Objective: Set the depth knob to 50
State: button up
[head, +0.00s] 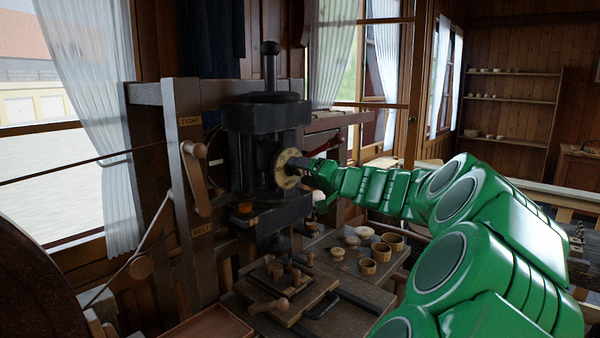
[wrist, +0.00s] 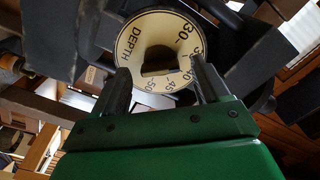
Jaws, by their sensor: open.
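The cream depth dial (head: 284,177) is on the front of the black machine (head: 265,115). In the wrist view the dial face (wrist: 137,28) reads DEPTH at left, 30 at upper right, and 45 and 50 along the bottom. Marks between 30 and 45 are partly hidden by a finger. The dark knob (wrist: 158,54) is at the dial's middle; I cannot tell which number it points to. My gripper (head: 308,166) is at the dial; its open fingers (wrist: 160,72) stand either side of the knob's lower part. I cannot tell whether they touch it.
A wooden lever (head: 196,178) stands left of the machine between the TIGHT and BELT labels. Below, a workbench (head: 340,318) holds small turned cups (head: 368,267) and a wooden board with pegs. Dark machine arms surround the dial closely.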

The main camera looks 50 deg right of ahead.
jog(key=shift+w, duration=0.8)
jog(key=c, duration=1.1)
jog(key=shift+o, duration=0.2)
